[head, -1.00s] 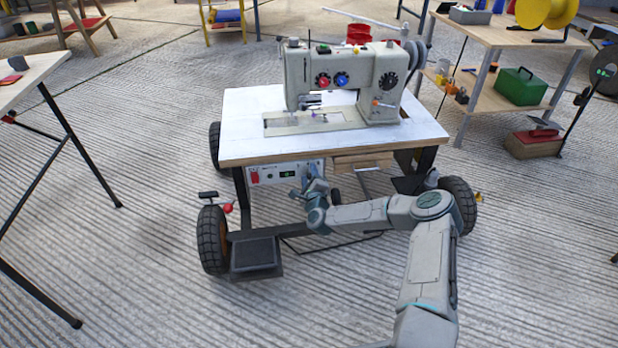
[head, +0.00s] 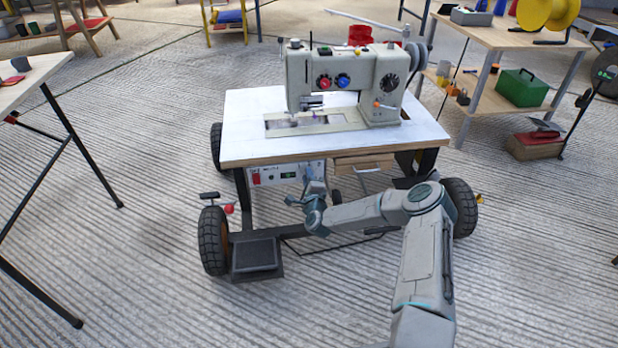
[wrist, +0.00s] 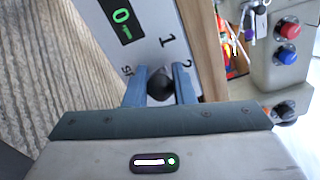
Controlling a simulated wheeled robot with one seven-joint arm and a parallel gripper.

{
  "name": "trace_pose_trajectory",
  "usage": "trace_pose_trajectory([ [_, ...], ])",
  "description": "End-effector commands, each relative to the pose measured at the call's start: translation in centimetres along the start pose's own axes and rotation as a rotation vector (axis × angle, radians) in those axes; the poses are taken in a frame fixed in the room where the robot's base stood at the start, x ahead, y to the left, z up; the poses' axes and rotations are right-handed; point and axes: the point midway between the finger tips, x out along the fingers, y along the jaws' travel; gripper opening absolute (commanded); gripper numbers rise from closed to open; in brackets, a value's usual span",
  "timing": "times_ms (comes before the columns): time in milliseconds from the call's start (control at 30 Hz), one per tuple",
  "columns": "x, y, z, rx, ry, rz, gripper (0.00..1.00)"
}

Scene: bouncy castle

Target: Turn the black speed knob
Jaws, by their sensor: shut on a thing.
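The black speed knob (wrist: 160,86) sits on a pale control panel (wrist: 150,45) and shows between my two blue fingers in the wrist view. My gripper (wrist: 160,72) is shut on it, one finger on each side. The panel bears a green lit display (wrist: 124,18) reading what looks like 0, and printed marks 1 and 2 near the knob. In the head view the panel is the control box (head: 262,177) under the sewing table's front edge. There my gripper (head: 306,192) is in front of the box, and the knob is hidden behind it.
A sewing machine (head: 340,80) stands on the white wheeled table (head: 245,115) above the box. A red-ended lever (head: 229,209) and a black pedal (head: 255,255) are at lower left. A wooden drawer (head: 362,162) is right of the box.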

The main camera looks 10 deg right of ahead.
Motion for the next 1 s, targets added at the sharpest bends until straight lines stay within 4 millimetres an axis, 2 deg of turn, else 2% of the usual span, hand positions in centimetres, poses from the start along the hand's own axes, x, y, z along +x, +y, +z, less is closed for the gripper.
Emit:
trace_pose_trajectory([
  [433, 0.14, 0.41, 0.32, -0.264, 0.006, -0.004, 0.0],
  [1000, 0.17, 0.49, 0.22, -0.319, 0.011, -0.005, 0.0],
])
